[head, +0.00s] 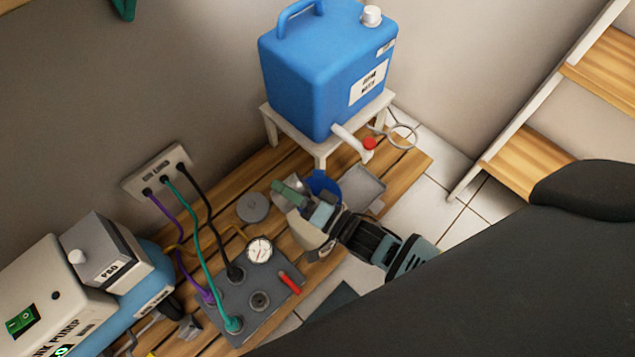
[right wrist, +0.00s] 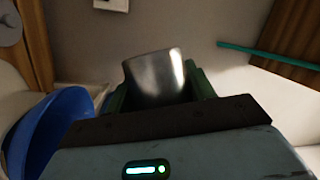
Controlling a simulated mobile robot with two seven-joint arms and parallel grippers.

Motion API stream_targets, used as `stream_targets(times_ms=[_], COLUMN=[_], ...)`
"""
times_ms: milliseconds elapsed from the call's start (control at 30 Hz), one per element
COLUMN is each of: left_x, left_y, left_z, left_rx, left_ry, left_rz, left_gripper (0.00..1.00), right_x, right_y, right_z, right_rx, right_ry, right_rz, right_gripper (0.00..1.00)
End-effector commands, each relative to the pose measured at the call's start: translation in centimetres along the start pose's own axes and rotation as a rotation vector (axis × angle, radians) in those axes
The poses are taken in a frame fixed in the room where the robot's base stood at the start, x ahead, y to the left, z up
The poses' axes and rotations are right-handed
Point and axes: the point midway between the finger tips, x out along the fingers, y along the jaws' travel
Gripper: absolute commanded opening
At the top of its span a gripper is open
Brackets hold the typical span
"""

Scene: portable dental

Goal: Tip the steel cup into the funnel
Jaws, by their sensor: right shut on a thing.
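The steel cup (right wrist: 155,78) shows in the right wrist view between the green fingers of my right gripper (right wrist: 155,95), which is shut on it. In the head view my right gripper (head: 303,203) is low over the wooden slats, and it hides most of the cup. The blue funnel (head: 323,183) is just beyond the gripper in the head view, partly covered by it. In the right wrist view the funnel (right wrist: 50,135) is large at the left, beside the gripper and apart from the cup. My left gripper is not in view.
A blue water tank (head: 310,85) with a red-tipped tap stands on a white stool (head: 268,118) behind. A metal tray (head: 365,188) lies right of the funnel. A grey round lid (head: 252,207) and a control box (head: 235,300) with gauge and hoses are left and nearer.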

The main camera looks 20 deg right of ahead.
Motion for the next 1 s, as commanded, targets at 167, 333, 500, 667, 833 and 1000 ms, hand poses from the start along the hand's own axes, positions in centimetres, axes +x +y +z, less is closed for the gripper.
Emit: stream_targets(times_ms=[167,333,500,667,833,1000], left_x=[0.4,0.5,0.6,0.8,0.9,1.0], left_y=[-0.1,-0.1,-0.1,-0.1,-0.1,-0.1], left_z=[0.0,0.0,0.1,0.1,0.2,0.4], left_rx=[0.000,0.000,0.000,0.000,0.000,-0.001], left_ry=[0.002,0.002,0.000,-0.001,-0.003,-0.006], left_rz=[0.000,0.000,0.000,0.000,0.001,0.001], left_gripper=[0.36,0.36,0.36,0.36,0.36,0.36], right_x=[-0.1,-0.2,-0.4,-0.6,-0.7,-0.8], right_y=[-0.1,-0.1,-0.1,0.0,0.0,0.0], right_z=[-0.2,-0.3,-0.7,-1.0,-1.3,-1.6], right_rx=[0.033,0.047,0.064,0.082,0.100,0.117], right_ry=[0.009,0.012,0.017,0.022,0.027,0.032], right_rz=[-0.014,-0.020,-0.027,-0.035,-0.042,-0.049], right_gripper=[0.29,0.29,0.29,0.29,0.29,0.29])
